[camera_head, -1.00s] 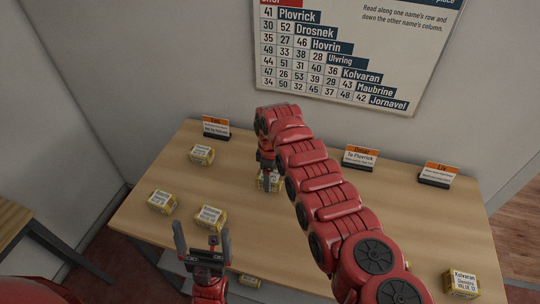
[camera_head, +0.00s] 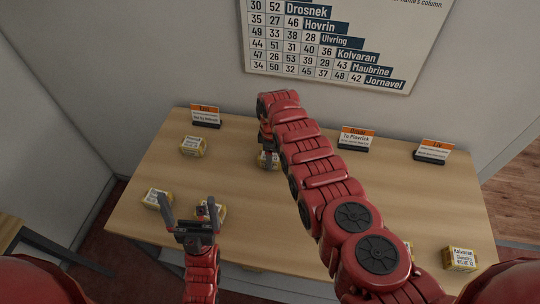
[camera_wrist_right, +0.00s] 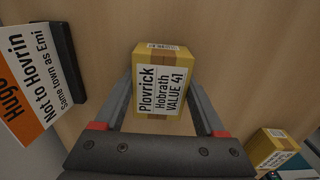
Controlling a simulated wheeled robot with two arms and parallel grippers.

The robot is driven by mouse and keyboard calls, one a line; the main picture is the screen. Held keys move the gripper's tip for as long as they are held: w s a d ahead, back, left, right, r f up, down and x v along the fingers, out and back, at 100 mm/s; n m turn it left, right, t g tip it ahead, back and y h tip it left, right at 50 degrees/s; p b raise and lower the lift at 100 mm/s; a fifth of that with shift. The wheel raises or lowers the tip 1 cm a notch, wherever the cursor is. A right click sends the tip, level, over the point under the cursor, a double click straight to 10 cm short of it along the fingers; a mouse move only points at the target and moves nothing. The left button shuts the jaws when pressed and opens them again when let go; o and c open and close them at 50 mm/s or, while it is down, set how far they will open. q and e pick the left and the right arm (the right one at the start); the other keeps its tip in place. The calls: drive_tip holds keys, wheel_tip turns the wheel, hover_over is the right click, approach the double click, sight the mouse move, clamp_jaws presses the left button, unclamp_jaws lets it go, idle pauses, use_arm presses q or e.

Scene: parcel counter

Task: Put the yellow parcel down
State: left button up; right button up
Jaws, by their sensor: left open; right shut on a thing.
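A yellow parcel labelled Plovrick, Hobrath, VALUE 41 (camera_wrist_right: 160,90) sits between the fingers of my right gripper (camera_wrist_right: 160,104), which is shut on it. In the head view this parcel (camera_head: 264,161) shows partly below the right wrist, over the back middle of the table (camera_head: 240,185). I cannot tell whether its underside touches the wood. My left gripper (camera_head: 190,212) is open and empty at the table's front left, in front of another yellow parcel (camera_head: 216,216) that it partly hides.
Other yellow parcels stand at back left (camera_head: 193,147), front left (camera_head: 157,198) and front right (camera_head: 461,259). Name signs (camera_head: 205,117) (camera_head: 357,140) (camera_head: 432,152) line the back edge. A Hugo sign (camera_wrist_right: 30,85) stands beside the held parcel. My right arm hides part of the table.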

drive_tip(key=o, duration=1.2)
drive_tip(key=shift+s+d, duration=0.1)
drive_tip(key=shift+o, duration=1.4)
drive_tip(key=shift+a, duration=0.25)
drive_tip(key=shift+d+r+p, duration=0.1)
drive_tip(key=shift+r+p, duration=0.25)
wheel_tip(320, 180, up, 3)
drive_tip(key=shift+f+p, duration=0.1)
drive_tip(key=shift+p, duration=0.6)
wheel_tip(320, 180, up, 5)
drive_tip(key=b, duration=0.2)
drive_tip(key=shift+b, duration=0.4)
wheel_tip(320, 180, up, 4)
drive_tip(key=shift+f, duration=0.1)
